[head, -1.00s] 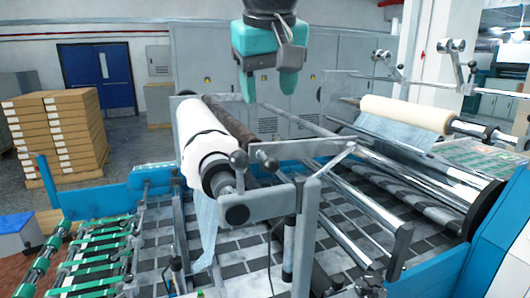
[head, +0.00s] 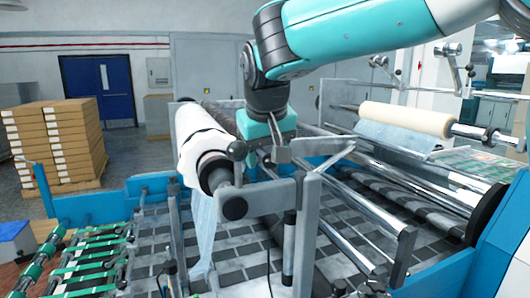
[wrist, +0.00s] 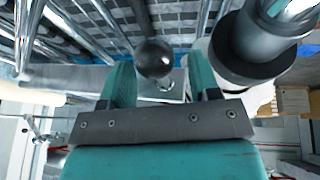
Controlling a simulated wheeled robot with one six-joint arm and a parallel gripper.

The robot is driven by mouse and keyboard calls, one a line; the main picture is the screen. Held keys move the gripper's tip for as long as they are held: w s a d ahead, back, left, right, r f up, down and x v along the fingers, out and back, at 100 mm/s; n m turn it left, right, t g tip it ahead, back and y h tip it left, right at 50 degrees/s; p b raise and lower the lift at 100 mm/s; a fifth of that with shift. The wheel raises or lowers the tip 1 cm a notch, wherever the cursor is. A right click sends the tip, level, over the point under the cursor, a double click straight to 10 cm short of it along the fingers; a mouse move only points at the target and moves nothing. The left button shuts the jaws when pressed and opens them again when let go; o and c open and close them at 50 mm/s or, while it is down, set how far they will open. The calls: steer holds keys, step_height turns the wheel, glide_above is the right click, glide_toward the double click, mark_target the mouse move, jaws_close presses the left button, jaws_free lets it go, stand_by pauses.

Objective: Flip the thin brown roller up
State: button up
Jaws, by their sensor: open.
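The thin brown roller (head: 222,114) lies beside the thick white roll (head: 194,125) in the head view. Its near part is hidden behind my gripper (head: 268,156). My gripper is lowered at the near end of the brown roller, just behind the grey bracket. In the wrist view my gripper (wrist: 160,78) is open, with one teal finger on each side of a dark ball knob (wrist: 154,58) on a short metal stem. The knob sits between the fingers with gaps visible, so it does not look gripped. The brown roller is not clear in the wrist view.
Another black knob (head: 237,150) stands close left of my gripper, by the white roll's end. The grey bracket (head: 265,197) runs in front. A cream roll (head: 405,117) is mounted at right. Metal bars and a checkered bed (head: 240,245) lie below.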

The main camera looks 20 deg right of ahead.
steer(key=shift+c, duration=0.2)
jaws_close()
steer(key=shift+r, duration=0.25)
step_height(320, 180, up, 8)
steer(key=d+y+p, duration=0.1)
steer(key=d+p, duration=0.1)
steer(key=p, duration=0.1)
steer(key=shift+d, duration=0.15)
